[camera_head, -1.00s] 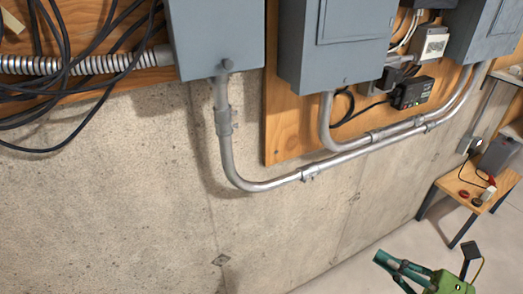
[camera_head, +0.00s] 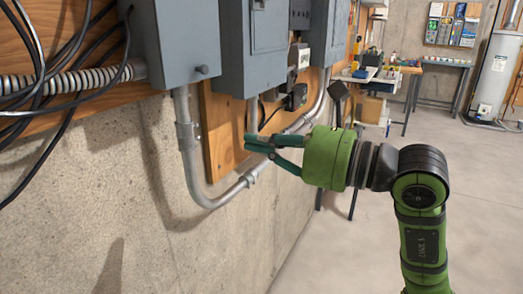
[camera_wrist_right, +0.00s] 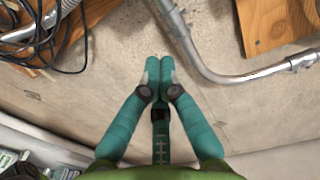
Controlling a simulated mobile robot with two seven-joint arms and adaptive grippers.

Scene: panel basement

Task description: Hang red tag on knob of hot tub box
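Several grey electrical boxes hang on the wall. I cannot read a label that says which is the hot tub box. No red tag shows in the views now. My right gripper (camera_head: 252,143) is in front of the wall, below and to the right of the knob. In the right wrist view its teal fingertips (camera_wrist_right: 160,66) are together, with nothing visible between them. My left gripper is not in view.
A metal conduit (camera_head: 187,150) runs down from the nearest box and bends right, behind my right gripper. Black cables (camera_head: 62,75) hang at the left. A workbench (camera_head: 408,70) and a white tank (camera_head: 495,72) stand at the back. The floor (camera_head: 475,190) at right is clear.

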